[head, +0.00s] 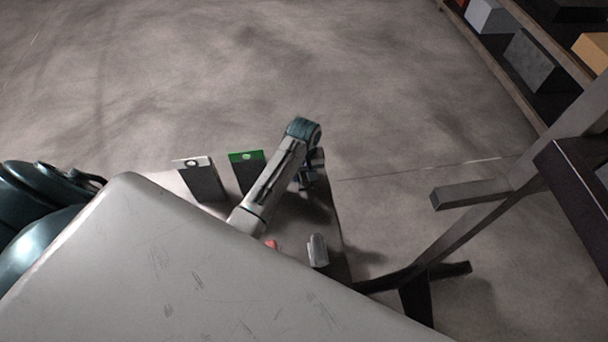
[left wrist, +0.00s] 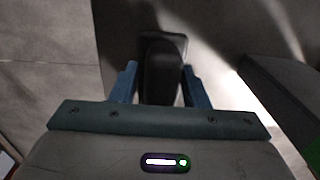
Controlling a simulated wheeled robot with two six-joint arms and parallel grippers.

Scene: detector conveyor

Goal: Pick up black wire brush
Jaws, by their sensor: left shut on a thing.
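My left gripper (head: 307,183) is at the far right part of the small table, at the end of my pale arm. In the left wrist view its two blue fingers (left wrist: 160,80) stand on either side of a black object, which I take for the black wire brush (left wrist: 164,58). The gripper is shut on it. Its smooth dark end shows between and beyond the fingers; no bristles show. In the head view the arm and gripper mostly hide it. I cannot tell whether it is clear of the table. My right gripper is not in view.
On the table (head: 328,215) stand a grey package with a white top (head: 205,183) and one with a green top (head: 245,173). A pale cylinder-like item (head: 318,251) and a small red item (head: 271,244) lie nearer. A metal stand (head: 465,235) is at right; open floor lies beyond.

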